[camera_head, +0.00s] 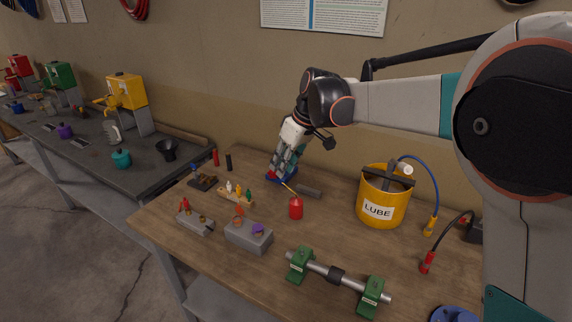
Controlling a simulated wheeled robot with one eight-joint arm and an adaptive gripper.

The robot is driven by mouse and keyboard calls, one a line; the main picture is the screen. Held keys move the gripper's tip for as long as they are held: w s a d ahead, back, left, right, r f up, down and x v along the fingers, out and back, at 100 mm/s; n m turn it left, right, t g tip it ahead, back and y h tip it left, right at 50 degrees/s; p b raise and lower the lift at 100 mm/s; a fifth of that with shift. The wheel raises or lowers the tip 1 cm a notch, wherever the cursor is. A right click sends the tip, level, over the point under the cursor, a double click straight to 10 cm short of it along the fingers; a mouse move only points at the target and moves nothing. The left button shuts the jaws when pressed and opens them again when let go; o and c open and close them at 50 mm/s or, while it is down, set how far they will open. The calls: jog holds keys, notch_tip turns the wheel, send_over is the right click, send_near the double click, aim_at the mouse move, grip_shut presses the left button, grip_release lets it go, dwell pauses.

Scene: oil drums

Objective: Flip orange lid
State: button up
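A grey block (250,241) stands on the wooden bench. It bears a small orange part (239,211) that stands up at its back left, possibly the orange lid, and a purple lid (258,229) on its right. A second, flatter grey block (194,226) to the left bears a red part (185,204) and a small orange-brown one. My gripper (283,173) points down at the back of the bench, behind and right of these blocks and apart from them. Its fingers are over a blue and red item, too small to tell whether they touch it or are closed.
A red oil can (296,209) with a thin spout stands right of the blocks, close to my gripper. A yellow LUBE bucket (382,200) stands at the right. A steel rod on green supports (301,264) lies in front. Small coloured pegs on a wooden rack (236,198) stand behind the blocks.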

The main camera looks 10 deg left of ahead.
jog(key=shift+s+d, duration=0.15)
jog(key=shift+d, duration=0.15)
jog(key=shift+c, duration=0.3)
jog(key=shift+f, duration=0.15)
grip_shut()
jog(key=m+y+b, duration=0.6)
jog(key=y+b, duration=0.1)
send_near(239, 209)
jog(key=w+d+r, duration=0.2)
jog(key=w+d, duration=0.1)
jog(key=w, duration=0.1)
jog(key=w+d+f+m+t+y+b, duration=0.1)
jog(key=w+d+f+m+y+b, duration=0.1)
jog(key=d+f+m+y+b, duration=0.25)
jog(key=s+a+m+y+b, duration=0.1)
jog(key=s+a+y+b, duration=0.1)
jog(key=a, duration=1)
jog(key=shift+a+f+b, duration=0.2)
jog(key=shift+f+b, duration=0.15)
jog(key=shift+b, duration=0.2)
